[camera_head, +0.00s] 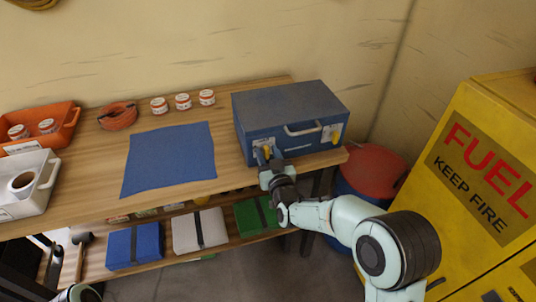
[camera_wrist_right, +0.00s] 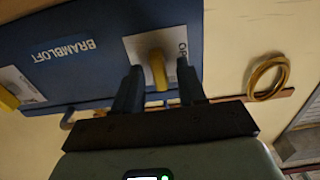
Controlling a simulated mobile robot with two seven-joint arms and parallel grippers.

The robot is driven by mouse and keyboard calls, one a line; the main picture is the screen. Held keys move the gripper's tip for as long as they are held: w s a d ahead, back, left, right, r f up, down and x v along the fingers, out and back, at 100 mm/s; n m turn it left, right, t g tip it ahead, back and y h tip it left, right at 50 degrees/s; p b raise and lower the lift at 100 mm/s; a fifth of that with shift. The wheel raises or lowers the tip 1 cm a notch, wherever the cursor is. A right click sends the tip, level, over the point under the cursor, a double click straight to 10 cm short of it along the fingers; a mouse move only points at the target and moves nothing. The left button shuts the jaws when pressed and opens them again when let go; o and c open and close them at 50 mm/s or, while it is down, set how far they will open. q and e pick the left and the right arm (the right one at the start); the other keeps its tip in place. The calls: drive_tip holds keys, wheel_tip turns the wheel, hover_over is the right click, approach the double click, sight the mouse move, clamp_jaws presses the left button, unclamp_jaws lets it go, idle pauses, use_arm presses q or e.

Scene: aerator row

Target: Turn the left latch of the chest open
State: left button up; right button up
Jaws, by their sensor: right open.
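The blue chest (camera_head: 285,108) stands at the right end of the wooden bench, lid down, with a pale handle on its front. Its left latch (camera_head: 266,151) is a yellow lever on a white plate. The right latch (camera_head: 332,131) is a similar yellow lever. My right gripper (camera_head: 268,162) is at the left latch, partly covering it. In the right wrist view the picture is upside down. There the left latch (camera_wrist_right: 157,68) sits between the two spread dark fingers of my right gripper (camera_wrist_right: 159,88); I cannot tell whether they touch it. My left gripper is out of view.
A blue cloth (camera_head: 170,158) lies left of the chest, with several small jars behind it. An orange bin (camera_head: 66,118) and a white tray (camera_head: 40,197) stand at the far left. A red-lidded barrel (camera_head: 376,166) and a yellow fuel cabinet (camera_head: 470,180) are at the right.

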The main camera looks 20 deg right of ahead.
clamp_jaws()
drive_tip(key=shift+n, duration=0.3)
drive_tip(key=shift+f+n+b, duration=0.1)
drive_tip(key=shift+n+b, duration=0.6)
drive_tip(key=shift+n, duration=0.2)
drive_tip(key=n, duration=0.3)
drive_tip(key=shift+a+n+b, duration=0.1)
drive_tip(key=shift+n+b, duration=0.2)
drive_tip(key=shift+b, duration=0.1)
drive_tip(key=n, duration=0.5)
drive_tip(key=shift+a, duration=0.1)
drive_tip(key=n, duration=0.3)
drive_tip(key=n+p, duration=0.1)
drive_tip(key=n, duration=0.2)
drive_tip(key=shift+f+n, duration=0.2)
drive_tip(key=shift+n, duration=0.2)
